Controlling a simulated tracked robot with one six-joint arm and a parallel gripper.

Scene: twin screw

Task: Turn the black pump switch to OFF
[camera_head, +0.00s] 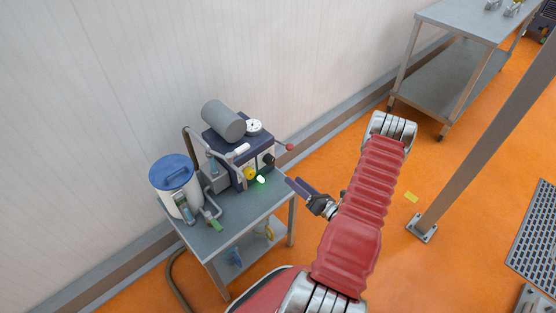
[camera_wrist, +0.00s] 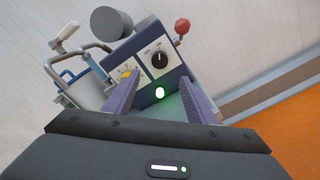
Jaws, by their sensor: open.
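The black pump switch (camera_wrist: 159,59) is a round knob on the pale plate of the dark blue pump box (camera_wrist: 145,97). Small lettering sits above the knob; its exact pointer position is too small to tell. In the head view the black switch (camera_head: 268,160) is on the box's front face. My gripper (camera_wrist: 159,77) is open and empty, its two purple fingers pointing at the box with the knob showing beyond and between their tips. In the head view my gripper (camera_head: 294,182) is in front of and right of the box, apart from it.
A green light (camera_wrist: 159,92) glows below the switch. A yellow switch (camera_wrist: 126,73) is left of it. A red-knobbed lever (camera_wrist: 182,26) sticks out at the right. A blue-lidded canister (camera_head: 174,172) and pipes share the table (camera_head: 227,238). The wall stands behind.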

